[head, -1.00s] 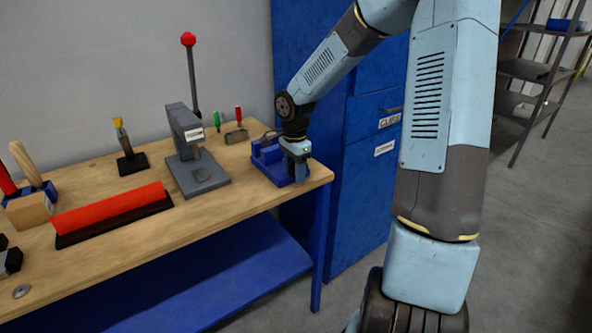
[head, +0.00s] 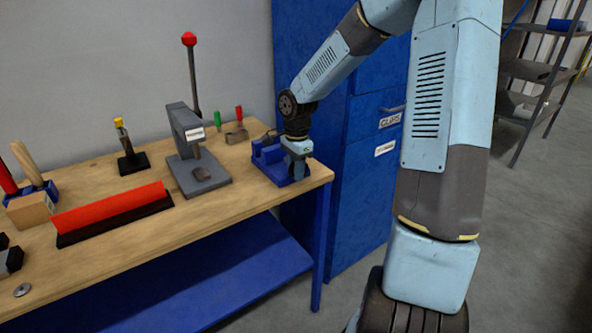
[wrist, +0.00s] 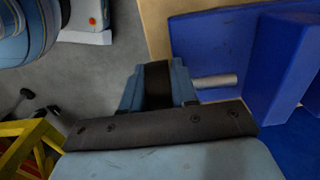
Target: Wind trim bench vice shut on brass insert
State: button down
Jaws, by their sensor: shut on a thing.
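The blue bench vice (head: 268,154) stands at the right end of the workbench. In the wrist view its blue body (wrist: 215,42) fills the upper right, with a bare grey metal spindle (wrist: 216,81) coming out of it towards my gripper. My gripper (head: 299,174) is at the vice's right end, over the bench edge. In the wrist view my gripper (wrist: 157,84) is shut, with a dark piece, apparently the vice handle, between its fingers at the spindle's outer end. I cannot make out the brass insert; the vice jaws are partly hidden.
An arbor press (head: 190,150) with a red-knobbed lever stands left of the vice. A red bar on a dark base (head: 112,212) and several hand tools share the wooden bench (head: 150,248). A blue cabinet (head: 365,170) stands close behind, right of the bench.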

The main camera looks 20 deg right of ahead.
jog(key=shift+w, duration=0.15)
jog(key=y, duration=0.2)
jog(key=g+y, duration=0.1)
jog(key=shift+w+d+r+y, duration=0.1)
jog(key=shift+d+r+y, duration=0.15)
jog(key=shift+y, duration=0.15)
jog(key=g+y, duration=0.1)
jog(key=y, duration=0.3)
jog(key=shift+w+d+r, duration=0.1)
jog(key=shift+d, duration=0.05)
jog(key=y, duration=0.1)
jog(key=g+y, duration=0.1)
jog(key=y, duration=0.2)
jog(key=shift+d+g, duration=0.25)
jog(key=shift+g, duration=0.05)
jog(key=shift+d+g+y, duration=0.15)
jog(key=shift+g+y, duration=0.45)
jog(key=shift+y, duration=1.4)
jog(key=shift+w, duration=0.1)
jog(key=c, duration=1)
grip_release()
jog(key=shift+o, duration=0.2)
